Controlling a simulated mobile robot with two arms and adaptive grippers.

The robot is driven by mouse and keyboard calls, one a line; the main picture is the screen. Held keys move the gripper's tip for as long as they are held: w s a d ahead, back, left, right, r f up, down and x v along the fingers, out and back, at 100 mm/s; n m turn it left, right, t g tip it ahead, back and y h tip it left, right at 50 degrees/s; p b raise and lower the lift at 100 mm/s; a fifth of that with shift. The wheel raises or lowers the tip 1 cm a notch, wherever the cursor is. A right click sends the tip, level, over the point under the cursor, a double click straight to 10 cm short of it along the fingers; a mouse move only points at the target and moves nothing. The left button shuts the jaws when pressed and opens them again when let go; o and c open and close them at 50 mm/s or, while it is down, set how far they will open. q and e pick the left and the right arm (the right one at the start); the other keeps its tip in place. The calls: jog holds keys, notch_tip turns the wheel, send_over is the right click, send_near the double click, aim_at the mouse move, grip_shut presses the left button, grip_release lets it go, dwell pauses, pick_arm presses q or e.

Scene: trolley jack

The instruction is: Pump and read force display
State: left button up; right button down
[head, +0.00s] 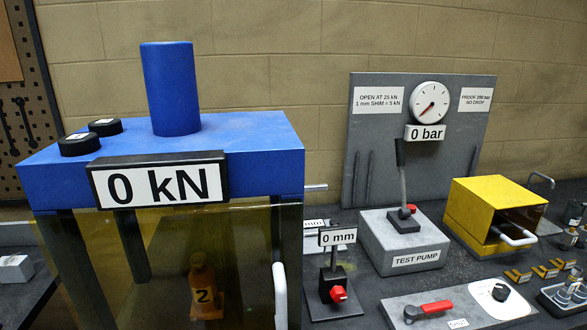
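The force display (158,184) on the front of the blue press reads "0 kN". The test pump (405,240) is a grey block with an upright dark lever (402,170) and a red knob (405,212) at the lever's foot. The round gauge (431,103) above it has a red needle, and the pressure label (426,133) reads "0 bar". A small "0 mm" display (337,236) stands left of the pump. Neither gripper shows in the head view.
The blue press (240,140) has a tinted front guard with a white handle (280,295); an orange part marked "2" (205,290) stands behind it. A yellow box (490,215) is right of the pump. A red-handled valve (430,309) lies on a grey plate in front.

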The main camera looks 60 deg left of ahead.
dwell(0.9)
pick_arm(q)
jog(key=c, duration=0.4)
